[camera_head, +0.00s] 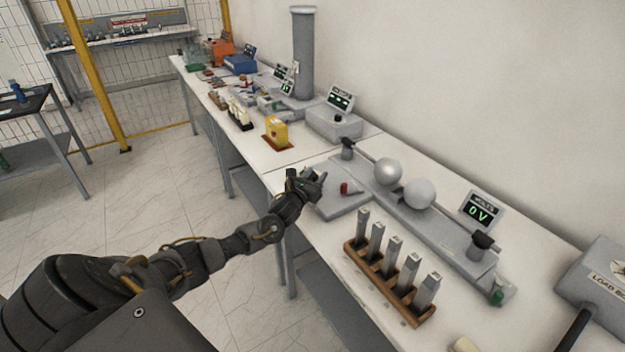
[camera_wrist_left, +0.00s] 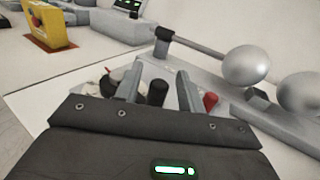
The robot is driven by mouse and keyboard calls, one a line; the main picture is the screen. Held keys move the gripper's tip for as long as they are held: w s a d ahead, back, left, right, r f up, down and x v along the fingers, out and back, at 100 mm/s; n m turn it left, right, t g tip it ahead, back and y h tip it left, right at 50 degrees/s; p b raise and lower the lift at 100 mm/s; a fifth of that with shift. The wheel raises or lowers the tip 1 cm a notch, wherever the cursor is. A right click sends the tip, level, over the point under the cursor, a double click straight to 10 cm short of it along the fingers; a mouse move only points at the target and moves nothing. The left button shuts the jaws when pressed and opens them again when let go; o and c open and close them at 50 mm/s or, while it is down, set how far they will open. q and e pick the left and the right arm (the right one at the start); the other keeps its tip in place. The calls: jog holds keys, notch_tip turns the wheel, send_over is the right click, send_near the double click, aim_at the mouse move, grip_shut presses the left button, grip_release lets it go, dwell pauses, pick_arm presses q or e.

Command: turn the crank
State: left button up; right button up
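A black upright knob (camera_wrist_left: 157,92), which looks like the crank's handle, stands between the fingers of my left gripper (camera_wrist_left: 160,82) in the left wrist view. The fingers are apart, with gaps visible beside the knob. In the head view my left gripper (camera_head: 317,180) is over the flat grey base plate (camera_head: 343,204) and hides most of the crank. A red knob (camera_head: 346,188) is just right of it; it also shows in the left wrist view (camera_wrist_left: 210,101). My right gripper is not in view.
Behind the plate are two grey spheres (camera_head: 388,171) on a long grey base and a display (camera_head: 480,211) reading 0 V. A wooden rack (camera_head: 389,291) of grey bars stands at front right. A yellow block (camera_head: 276,131) stands to the left.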

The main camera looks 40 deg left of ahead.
pick_arm(q)
jog(key=s+d+b, duration=0.1)
jog(key=s+b, duration=0.1)
jog(key=s, duration=0.8)
jog(key=shift+s+d, duration=0.3)
jog(key=shift+w+d, duration=0.1)
